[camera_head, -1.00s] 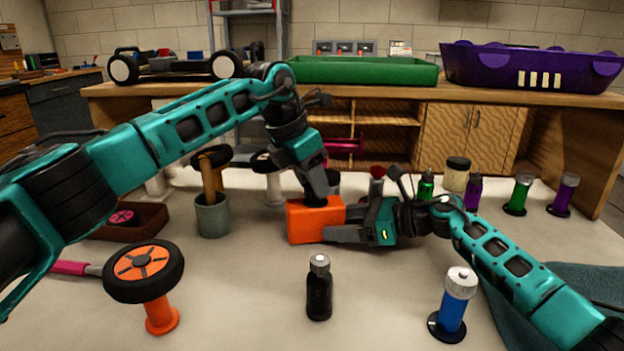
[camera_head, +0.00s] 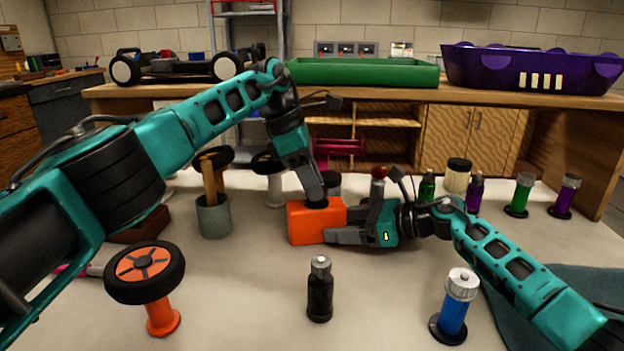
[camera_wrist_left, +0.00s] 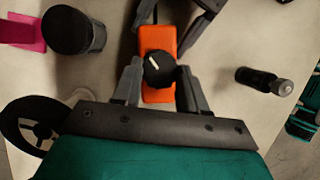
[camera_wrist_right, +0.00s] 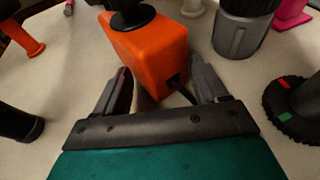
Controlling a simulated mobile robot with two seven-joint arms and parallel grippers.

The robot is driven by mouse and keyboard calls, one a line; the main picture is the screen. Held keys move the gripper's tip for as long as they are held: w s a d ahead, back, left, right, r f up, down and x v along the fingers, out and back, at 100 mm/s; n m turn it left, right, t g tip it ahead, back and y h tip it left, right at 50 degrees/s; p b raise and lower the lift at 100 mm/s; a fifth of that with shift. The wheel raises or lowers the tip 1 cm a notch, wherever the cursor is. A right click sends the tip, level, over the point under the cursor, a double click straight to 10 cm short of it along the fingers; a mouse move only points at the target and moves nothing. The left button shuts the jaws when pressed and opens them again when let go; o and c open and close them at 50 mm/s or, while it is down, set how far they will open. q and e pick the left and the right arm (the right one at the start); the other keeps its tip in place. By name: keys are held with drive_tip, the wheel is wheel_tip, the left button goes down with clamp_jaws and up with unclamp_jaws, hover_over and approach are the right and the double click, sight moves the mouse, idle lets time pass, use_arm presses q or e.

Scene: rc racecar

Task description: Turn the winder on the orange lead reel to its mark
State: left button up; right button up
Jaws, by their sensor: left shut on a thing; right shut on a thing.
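The orange lead reel (camera_head: 305,224) is a box standing on the table near the middle of the head view. Its black round winder (camera_wrist_left: 158,70) is on top, with a white pointer line toward the upper left in the left wrist view. My left gripper (camera_head: 317,197) comes from above and is shut on the winder, one finger on each side. My right gripper (camera_head: 347,226) comes from the right and is shut on the reel's body. A dark cord (camera_wrist_right: 184,92) leaves the reel between the right fingers. I cannot make out a target mark.
A black bottle (camera_head: 320,290) stands in front of the reel, and a blue bottle (camera_head: 455,308) at front right. A wheel on an orange stand (camera_head: 147,270) is at front left. A grey-green cup (camera_head: 214,215) stands left of the reel. Several small bottles stand behind at right.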

use_arm(q)
drive_tip(key=shift+d+r, duration=0.1)
drive_tip(key=o, duration=1.1)
drive_tip(key=shift+v, duration=3.75)
